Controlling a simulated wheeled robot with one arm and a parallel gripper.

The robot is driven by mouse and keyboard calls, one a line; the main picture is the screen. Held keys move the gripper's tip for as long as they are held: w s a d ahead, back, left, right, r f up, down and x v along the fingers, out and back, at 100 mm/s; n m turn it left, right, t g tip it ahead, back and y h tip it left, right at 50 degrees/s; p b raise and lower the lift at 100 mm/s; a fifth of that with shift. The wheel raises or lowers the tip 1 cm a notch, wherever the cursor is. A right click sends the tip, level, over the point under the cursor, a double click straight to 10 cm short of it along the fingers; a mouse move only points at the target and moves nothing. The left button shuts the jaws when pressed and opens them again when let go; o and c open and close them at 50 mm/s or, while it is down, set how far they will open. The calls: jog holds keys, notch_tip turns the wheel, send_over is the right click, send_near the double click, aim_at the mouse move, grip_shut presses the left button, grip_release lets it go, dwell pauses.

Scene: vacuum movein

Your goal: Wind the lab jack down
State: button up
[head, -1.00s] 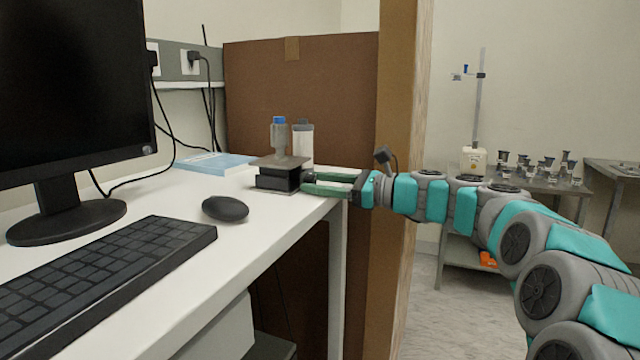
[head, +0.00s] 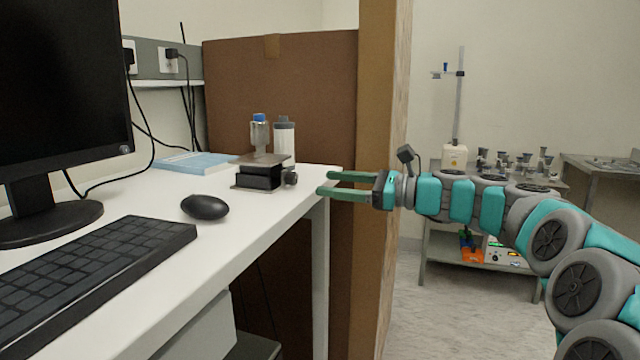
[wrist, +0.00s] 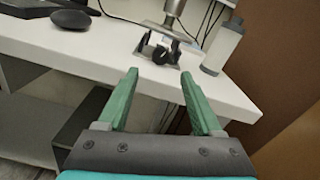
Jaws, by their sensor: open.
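The lab jack (head: 260,176) stands near the right end of the white desk, with a flat metal top plate and a dark body. A round dark knob (head: 291,176) is on its right side; in the wrist view the knob (wrist: 161,55) faces me. A clear bottle with a blue cap (head: 260,135) stands upright on the top plate. My gripper (head: 322,184) is open and empty, just off the desk's right edge, apart from the knob. In the wrist view the knob appears beyond the gap between my green fingers (wrist: 158,74).
A white bottle with a grey lid (head: 285,140) stands just behind the jack. A mouse (head: 205,206), keyboard (head: 95,270), monitor (head: 60,110) and blue book (head: 195,164) are on the desk (head: 250,215). A brown partition (head: 378,180) rises beside the desk's right end.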

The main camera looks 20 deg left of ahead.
aim_at(296, 179)
jog(key=shift+d, duration=0.2)
jog(key=shift+f, duration=0.1)
jog(key=shift+w+a+m+b, duration=0.15)
jog(key=shift+a+m+b, duration=0.95)
jog(key=shift+a, duration=0.75)
jog(key=shift+w+a+m+b, duration=0.15)
jog(key=shift+a+m+b, duration=0.9)
jog(key=shift+a, duration=0.75)
grip_shut()
